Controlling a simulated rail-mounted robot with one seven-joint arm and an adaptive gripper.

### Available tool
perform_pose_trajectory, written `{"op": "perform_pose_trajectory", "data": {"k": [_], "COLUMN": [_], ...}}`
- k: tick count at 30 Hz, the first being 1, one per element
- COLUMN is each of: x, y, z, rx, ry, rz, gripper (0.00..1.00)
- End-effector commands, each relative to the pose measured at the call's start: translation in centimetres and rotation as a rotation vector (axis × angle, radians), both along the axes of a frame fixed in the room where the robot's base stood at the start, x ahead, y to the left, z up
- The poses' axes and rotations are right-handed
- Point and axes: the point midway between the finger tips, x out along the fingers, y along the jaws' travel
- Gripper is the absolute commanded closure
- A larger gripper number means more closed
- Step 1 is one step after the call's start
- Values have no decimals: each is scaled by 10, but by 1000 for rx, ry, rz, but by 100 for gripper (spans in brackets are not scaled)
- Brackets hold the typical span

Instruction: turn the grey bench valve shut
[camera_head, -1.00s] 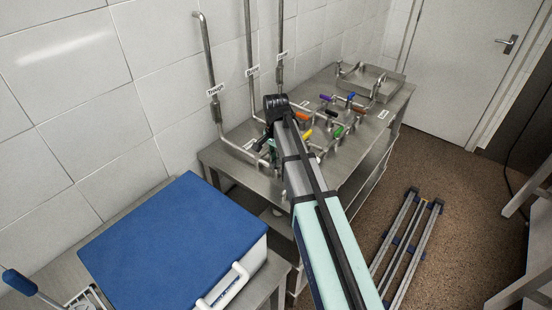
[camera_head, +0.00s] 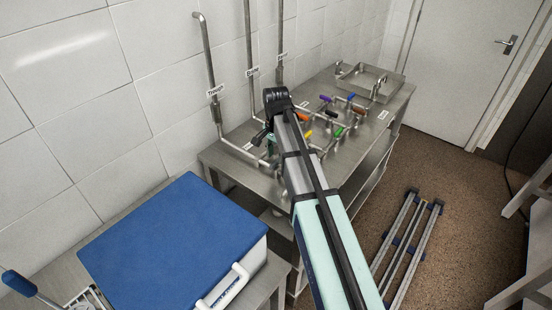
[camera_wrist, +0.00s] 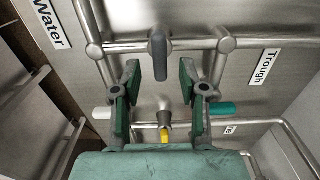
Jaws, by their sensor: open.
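The grey valve handle (camera_wrist: 158,55) hangs from a steel pipe on the bench in the wrist view. It lies across the pipe, its rounded end toward me. My gripper (camera_wrist: 160,75) is open, with one green-padded finger on each side of the handle's lower end and a visible gap on both sides. My gripper also shows in the head view (camera_head: 264,142), low over the near left part of the steel bench (camera_head: 222,160). The grey handle cannot be made out there, behind my arm.
A yellow handle (camera_wrist: 164,136), a white handle (camera_wrist: 102,113) and a teal handle (camera_wrist: 222,108) sit close around my fingers. Labels read Water (camera_wrist: 47,22) and Trough (camera_wrist: 265,65). Other coloured handles and upright pipes (camera_head: 210,62) crowd the bench. A blue-lidded box (camera_head: 175,240) stands nearer.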

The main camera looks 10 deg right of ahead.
Motion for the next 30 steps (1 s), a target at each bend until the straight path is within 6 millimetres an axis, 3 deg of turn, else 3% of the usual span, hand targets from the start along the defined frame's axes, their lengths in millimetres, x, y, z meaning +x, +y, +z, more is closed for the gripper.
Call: {"op": "perform_pose_trajectory", "data": {"k": [9,15,30], "x": [1,1,0], "y": [0,0,0], "z": [62,87,95], "rx": [0,0,0], "ry": [-3,-1,0], "rz": [-1,-1,-1], "gripper": [57,57,57]}}
